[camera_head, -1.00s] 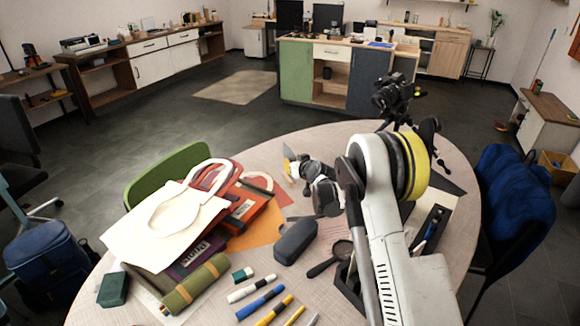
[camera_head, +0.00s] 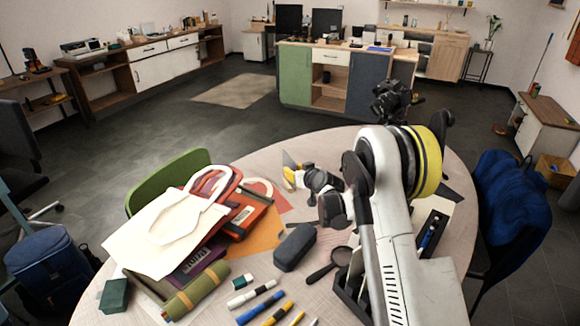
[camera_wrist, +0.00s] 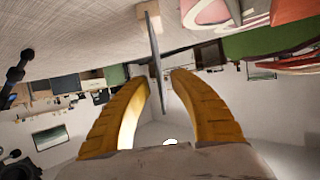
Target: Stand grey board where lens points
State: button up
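The grey board (camera_wrist: 156,50) shows nearly edge-on in the wrist view, as a thin upright sheet between the two yellow fingers of my gripper (camera_wrist: 160,80). Narrow gaps show on both sides of it, so the fingers look open around it. In the head view the grey board (camera_head: 287,159) is a small sheet at the far part of the round table (camera_head: 262,158). My gripper (camera_head: 290,177) is right at it there, partly hiding it. A black camera with a lens (camera_head: 390,100) stands on a tripod beyond the table's far edge, partly behind my arm.
A dark glasses case (camera_head: 296,247), a magnifier (camera_head: 330,265) and several markers (camera_head: 262,303) lie on the near table. A green chair (camera_head: 170,180) and blue-draped chair (camera_head: 515,205) flank the table.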

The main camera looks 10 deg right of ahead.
jog(key=s+a+r+g, duration=0.3)
jog(key=s+r, duration=1.5)
jog(key=s, duration=0.5)
jog(key=s+d+f+m+g+h, duration=0.2)
jog(key=s+g, duration=0.1)
jog(key=s, duration=2.4)
jog(key=shift+s+h+p, duration=0.25)
jog(key=shift+h+p, duration=0.15)
